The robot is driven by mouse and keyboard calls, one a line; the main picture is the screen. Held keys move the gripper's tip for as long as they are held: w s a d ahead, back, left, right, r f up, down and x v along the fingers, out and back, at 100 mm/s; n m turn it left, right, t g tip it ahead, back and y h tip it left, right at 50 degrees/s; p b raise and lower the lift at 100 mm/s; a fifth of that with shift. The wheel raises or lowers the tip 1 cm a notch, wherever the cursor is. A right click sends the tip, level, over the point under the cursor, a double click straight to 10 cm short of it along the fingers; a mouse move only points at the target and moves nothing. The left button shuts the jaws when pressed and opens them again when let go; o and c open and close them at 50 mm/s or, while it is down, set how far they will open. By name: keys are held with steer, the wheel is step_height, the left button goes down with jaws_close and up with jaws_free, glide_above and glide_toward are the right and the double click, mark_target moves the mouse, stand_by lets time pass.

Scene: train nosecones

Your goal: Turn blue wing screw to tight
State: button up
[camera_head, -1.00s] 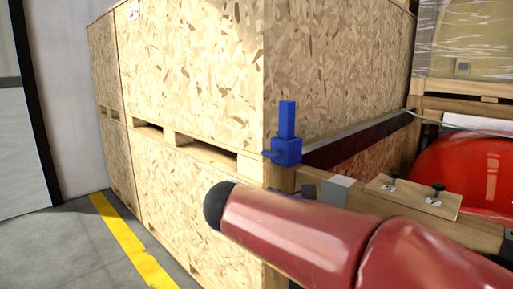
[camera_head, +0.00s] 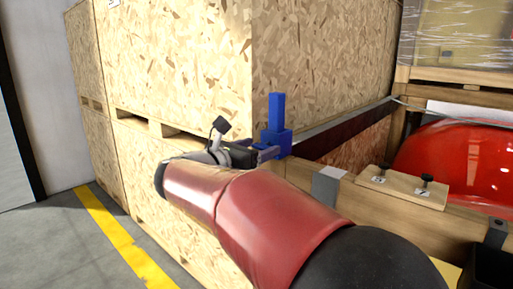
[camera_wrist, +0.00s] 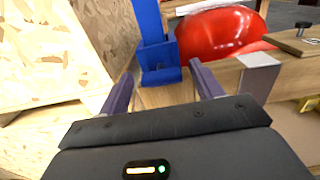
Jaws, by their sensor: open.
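The blue wing screw (camera_head: 276,126) stands at the end of a wooden beam, its tall blue arm pointing up from a blocky base. It also shows in the wrist view (camera_wrist: 158,62), just beyond and between the fingertips. My gripper (camera_wrist: 162,75) is open, with one purple finger on each side of the blue base. I cannot tell whether either finger touches it. In the head view my gripper (camera_head: 262,153) is close to the left of the blue base, and my red arm hides part of the beam below.
Large chipboard crates (camera_head: 185,60) stand behind and left of the screw. A wooden beam (camera_head: 365,200) carries a metal plate and a small board with black knobs (camera_head: 400,185). A red rounded shell (camera_head: 455,165) lies at the right. The floor at the left is clear.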

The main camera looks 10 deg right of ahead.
steer(key=shift+d, duration=0.1)
steer(key=c, duration=1)
steer(key=m+b, duration=0.3)
steer(key=m, duration=0.1)
steer(key=shift+f, duration=0.2)
steer(key=m+b, duration=0.4)
steer(key=m, duration=0.1)
steer(key=shift+m+b, duration=3.55)
steer(key=shift+m, duration=0.95)
